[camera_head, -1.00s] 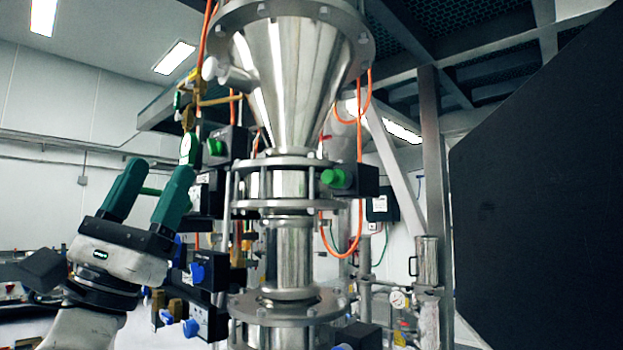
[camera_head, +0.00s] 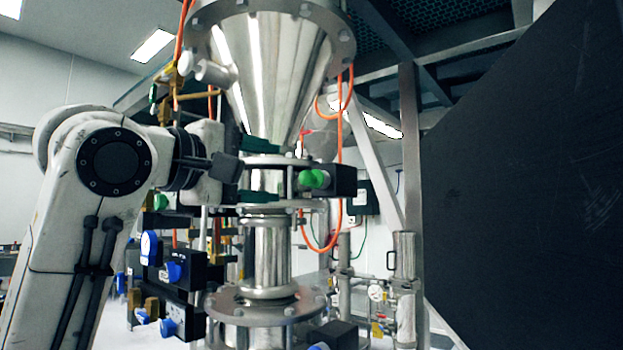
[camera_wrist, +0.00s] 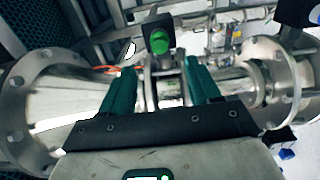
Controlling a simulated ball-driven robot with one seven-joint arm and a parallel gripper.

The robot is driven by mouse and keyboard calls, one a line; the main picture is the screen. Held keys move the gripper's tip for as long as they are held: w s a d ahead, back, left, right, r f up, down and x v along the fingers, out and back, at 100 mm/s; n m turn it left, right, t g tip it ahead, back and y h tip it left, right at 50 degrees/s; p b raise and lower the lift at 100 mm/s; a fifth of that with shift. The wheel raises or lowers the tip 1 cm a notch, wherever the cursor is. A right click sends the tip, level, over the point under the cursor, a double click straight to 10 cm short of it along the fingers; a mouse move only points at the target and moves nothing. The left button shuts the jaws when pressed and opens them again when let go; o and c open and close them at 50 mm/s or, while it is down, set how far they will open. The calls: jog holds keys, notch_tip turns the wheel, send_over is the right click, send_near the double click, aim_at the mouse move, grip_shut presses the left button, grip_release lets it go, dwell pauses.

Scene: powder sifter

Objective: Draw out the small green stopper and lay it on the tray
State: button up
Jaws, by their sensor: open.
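The small green stopper (camera_head: 314,179) sits on the left face of a black block beside the steel pipe section under the funnel. In the wrist view the green stopper (camera_wrist: 159,42) appears beyond my fingertips, in line with the gap between them. My gripper (camera_head: 278,170) is open and empty, with its green fingers pointing right, one above and one below the stopper's height. The fingertips appear to stop short of the stopper. In the wrist view my gripper (camera_wrist: 160,70) spans the pipe's flanges. I cannot make out a tray in any view.
The steel funnel (camera_head: 275,70) rises above and a wide bolted flange (camera_head: 265,307) lies below. Orange hoses (camera_head: 338,150) hang beside the block. Black blocks with blue knobs (camera_head: 173,271) stand at the lower left. A large dark panel (camera_head: 530,170) fills the right.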

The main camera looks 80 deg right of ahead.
aim_at(303, 178)
jog(key=shift+d, duration=0.15)
jog(key=shift+x, duration=4.4)
jog(key=shift+s, duration=0.1)
jog(key=shift+b, duration=0.55)
jog(key=shift+c, duration=0.2)
grip_shut()
jog(key=shift+v, duration=3.05)
